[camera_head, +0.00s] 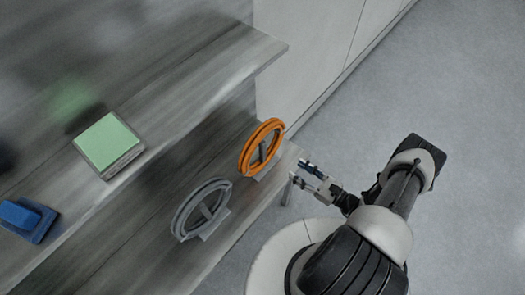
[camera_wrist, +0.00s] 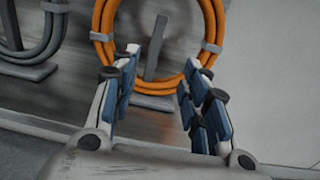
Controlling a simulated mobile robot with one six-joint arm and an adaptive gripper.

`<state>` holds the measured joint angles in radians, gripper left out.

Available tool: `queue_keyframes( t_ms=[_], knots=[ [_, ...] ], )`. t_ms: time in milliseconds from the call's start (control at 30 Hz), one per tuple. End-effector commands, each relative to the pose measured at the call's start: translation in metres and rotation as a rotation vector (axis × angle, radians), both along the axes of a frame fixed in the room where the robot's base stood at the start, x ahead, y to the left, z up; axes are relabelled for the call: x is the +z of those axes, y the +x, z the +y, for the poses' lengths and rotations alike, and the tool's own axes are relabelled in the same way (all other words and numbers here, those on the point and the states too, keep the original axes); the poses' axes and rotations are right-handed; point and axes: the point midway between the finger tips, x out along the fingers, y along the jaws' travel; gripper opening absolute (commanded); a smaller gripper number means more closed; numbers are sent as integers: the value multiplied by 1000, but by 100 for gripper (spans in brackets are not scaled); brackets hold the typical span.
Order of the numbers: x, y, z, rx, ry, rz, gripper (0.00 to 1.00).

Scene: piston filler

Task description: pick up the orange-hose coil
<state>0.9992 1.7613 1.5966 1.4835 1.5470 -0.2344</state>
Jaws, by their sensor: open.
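The orange-hose coil (camera_head: 261,146) stands upright on a grey stand on the lower shelf, near the shelf's right end. In the wrist view the orange coil (camera_wrist: 104,22) rises ahead of my gripper, its lower part showing behind the fingers and its top cut off by the frame edge. Grey clips hold the coil's loops. My gripper (camera_head: 297,172) is open and empty, to the right of the coil. In the wrist view my gripper's fingers (camera_wrist: 155,92) spread apart with the stand's post (camera_wrist: 156,50) showing beyond them. The fingers appear apart from the hose.
A grey hose coil (camera_head: 201,209) stands left of the orange one on the lower shelf (camera_head: 160,262). The upper shelf holds a green-topped block (camera_head: 108,144) and a blue object (camera_head: 27,220). A pale cabinet wall (camera_head: 305,55) is behind. Floor (camera_head: 460,90) is clear at right.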

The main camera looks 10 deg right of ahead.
Motion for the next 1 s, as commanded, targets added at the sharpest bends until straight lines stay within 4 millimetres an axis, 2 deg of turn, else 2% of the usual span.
queue_keyframes(
  t_ms=[167,633,867,1000],
  knots=[
    [-10,6,8,-33,19,8,42],
    [-11,81,65,-29,17,7,42],
    [-10,96,74,-33,18,7,42],
    [-12,106,88,-29,18,7,42]
  ],
)
